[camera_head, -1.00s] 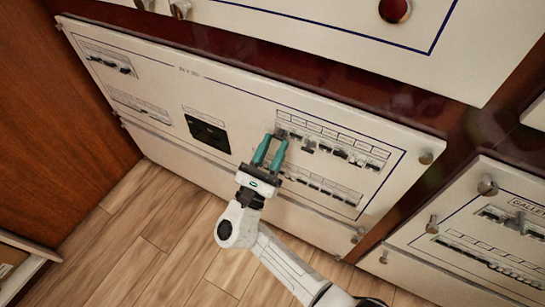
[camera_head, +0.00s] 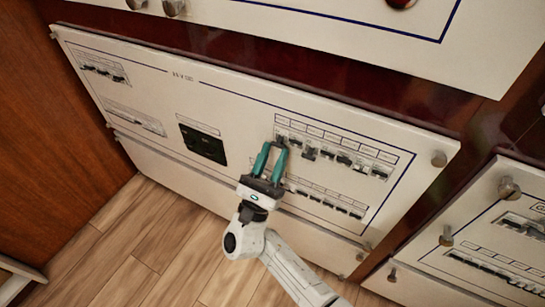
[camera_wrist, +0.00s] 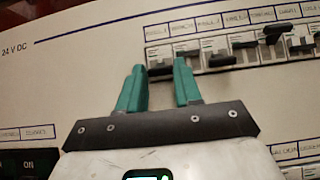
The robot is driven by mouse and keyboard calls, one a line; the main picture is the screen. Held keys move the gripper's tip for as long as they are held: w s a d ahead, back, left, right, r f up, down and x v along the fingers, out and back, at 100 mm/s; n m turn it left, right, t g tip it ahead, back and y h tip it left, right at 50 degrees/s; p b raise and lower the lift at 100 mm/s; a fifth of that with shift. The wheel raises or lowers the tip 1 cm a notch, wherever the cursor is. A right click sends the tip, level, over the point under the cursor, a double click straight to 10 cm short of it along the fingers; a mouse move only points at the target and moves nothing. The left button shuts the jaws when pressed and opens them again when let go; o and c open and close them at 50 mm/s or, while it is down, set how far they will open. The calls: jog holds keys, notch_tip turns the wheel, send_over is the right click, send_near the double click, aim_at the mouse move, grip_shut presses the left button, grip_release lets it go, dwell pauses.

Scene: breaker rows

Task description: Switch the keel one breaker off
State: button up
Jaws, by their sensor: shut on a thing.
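My gripper (camera_head: 272,146) reaches the left end of the upper breaker row (camera_head: 335,150) on the white panel. In the wrist view, its green fingertips (camera_wrist: 160,72) stand on either side of a small dark breaker lever (camera_wrist: 160,71) under the leftmost label. The gripper is shut on this lever, with a gap between the fingers. The right finger partly covers the neighbouring breaker. The labels are too blurred to read surely, so I cannot tell which is keel one. Several other dark levers (camera_wrist: 221,60) sit to the right at differing heights.
A lower breaker row (camera_head: 325,198) runs beneath the upper one. A black display box (camera_head: 203,143) is left of my gripper. Another breaker panel (camera_head: 480,245) is at right. The wooden floor (camera_head: 150,250) is open.

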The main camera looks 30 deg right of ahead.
jog(key=o, duration=1)
jog(key=shift+o, duration=0.2)
jog(key=b+v, duration=0.1)
jog(key=v, duration=1)
